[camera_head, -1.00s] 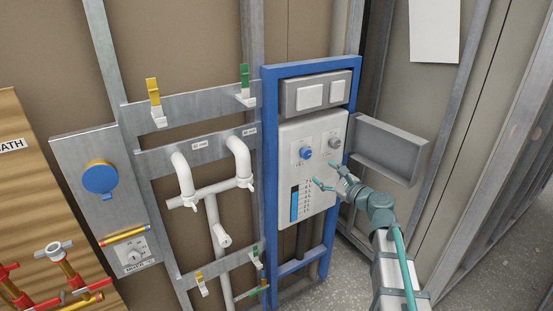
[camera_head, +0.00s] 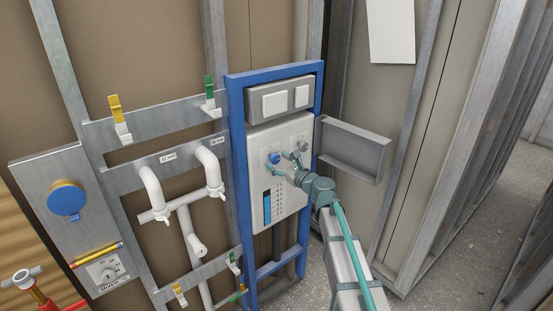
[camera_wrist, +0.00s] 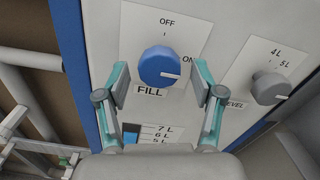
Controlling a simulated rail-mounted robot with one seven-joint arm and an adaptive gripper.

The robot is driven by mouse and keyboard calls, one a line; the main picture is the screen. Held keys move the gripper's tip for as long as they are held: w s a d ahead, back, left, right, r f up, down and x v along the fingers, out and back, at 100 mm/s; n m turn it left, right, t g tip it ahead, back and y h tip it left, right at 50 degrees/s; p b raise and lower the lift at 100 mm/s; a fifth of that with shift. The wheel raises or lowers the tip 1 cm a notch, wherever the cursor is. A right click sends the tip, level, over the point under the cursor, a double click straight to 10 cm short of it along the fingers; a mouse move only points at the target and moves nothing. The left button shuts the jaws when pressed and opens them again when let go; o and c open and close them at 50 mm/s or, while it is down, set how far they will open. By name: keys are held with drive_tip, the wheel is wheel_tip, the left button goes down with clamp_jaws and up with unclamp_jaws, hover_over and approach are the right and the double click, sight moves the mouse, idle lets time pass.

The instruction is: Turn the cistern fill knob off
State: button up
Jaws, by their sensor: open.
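The cistern fill knob (camera_wrist: 160,66) is a round blue knob on the white cistern panel (camera_wrist: 215,30). In the wrist view its white pointer mark points right, towards the printed ON; OFF is printed above it. The FILL label is below. My gripper (camera_wrist: 161,88) is open, with one finger on each side of the knob and a visible gap to each; I cannot tell how far off the panel the fingertips are. In the head view the knob (camera_head: 274,158) shows just left of my gripper (camera_head: 285,160).
A grey LEVEL knob (camera_wrist: 270,87) is on the right of the same panel. A blue frame (camera_head: 238,180) surrounds the panel, flush buttons (camera_head: 285,98) are above it, and a grey open box (camera_head: 352,150) juts out at the right. White pipes (camera_head: 185,200) stand left.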

drive_tip(key=shift+w+a, duration=0.4)
drive_tip(key=c, duration=1.1)
drive_tip(key=shift+c, duration=0.2)
